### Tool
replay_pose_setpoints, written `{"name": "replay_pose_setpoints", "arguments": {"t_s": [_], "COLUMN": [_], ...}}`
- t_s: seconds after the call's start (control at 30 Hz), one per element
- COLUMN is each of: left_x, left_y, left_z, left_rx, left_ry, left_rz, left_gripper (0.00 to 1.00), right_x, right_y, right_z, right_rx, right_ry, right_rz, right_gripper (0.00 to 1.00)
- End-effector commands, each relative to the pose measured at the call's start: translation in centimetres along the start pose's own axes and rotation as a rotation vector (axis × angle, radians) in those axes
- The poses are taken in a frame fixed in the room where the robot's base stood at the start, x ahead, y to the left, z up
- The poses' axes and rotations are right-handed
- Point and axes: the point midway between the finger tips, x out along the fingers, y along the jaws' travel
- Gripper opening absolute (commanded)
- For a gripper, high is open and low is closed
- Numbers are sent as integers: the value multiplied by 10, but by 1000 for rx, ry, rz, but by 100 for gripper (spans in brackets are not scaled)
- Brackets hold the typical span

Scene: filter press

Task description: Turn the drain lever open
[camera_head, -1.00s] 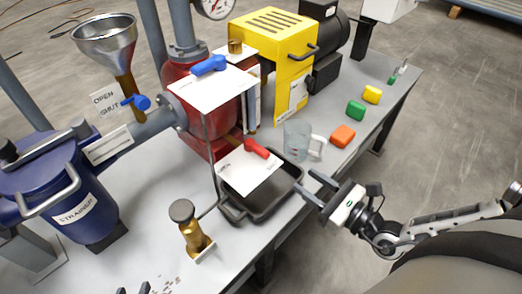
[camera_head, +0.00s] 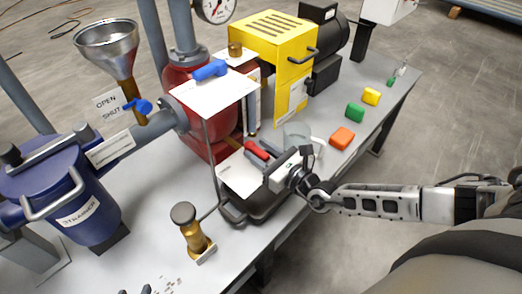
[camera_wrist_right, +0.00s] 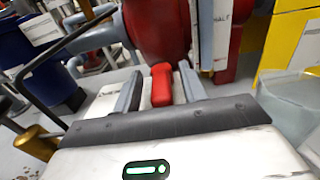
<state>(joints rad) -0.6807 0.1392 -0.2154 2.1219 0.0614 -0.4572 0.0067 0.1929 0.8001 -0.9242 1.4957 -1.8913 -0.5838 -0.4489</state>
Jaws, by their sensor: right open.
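The red drain lever (camera_head: 256,150) sits at the top edge of a white plate (camera_head: 238,174) above the black tray, in front of the red pump body. In the right wrist view the red lever (camera_wrist_right: 161,84) stands between the two fingers of my right gripper (camera_wrist_right: 160,88), with a gap visible on each side. My right gripper (camera_head: 262,152) is open, its fingers reaching to the lever in the head view. The lever's pivot is hidden.
The black tray (camera_head: 232,215) lies below the gripper. A clear jug (camera_head: 296,135) stands close to its right, partly hidden. Orange (camera_head: 342,138), green (camera_head: 355,112) and yellow (camera_head: 372,96) blocks line the bench. A brass valve (camera_head: 192,230) stands at front left.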

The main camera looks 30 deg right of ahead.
Motion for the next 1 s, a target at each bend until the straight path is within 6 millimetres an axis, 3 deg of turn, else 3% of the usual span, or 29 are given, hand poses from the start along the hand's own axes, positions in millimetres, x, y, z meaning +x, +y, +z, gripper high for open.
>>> {"name": "replay_pose_setpoints", "arguments": {"t_s": [0.23, 0.4, 0.77, 1.0], "left_x": [0, 0, -3, -10], "left_y": [0, 0, 0, -2], "left_z": [0, 0, -6, -11], "left_rx": [3, 4, 8, 30], "left_ry": [0, 0, 0, -16], "left_rz": [0, 1, -1, -12], "left_gripper": [36, 36, 36, 36], "right_x": [0, 0, 0, 0], "right_y": [0, 0, 2, 9], "right_z": [0, 0, 1, 3], "right_rx": [0, 0, 5, 9], "right_ry": [1, 0, 2, 2], "right_rz": [0, 0, -40, -181], "right_gripper": [42, 0, 0, 0]}}
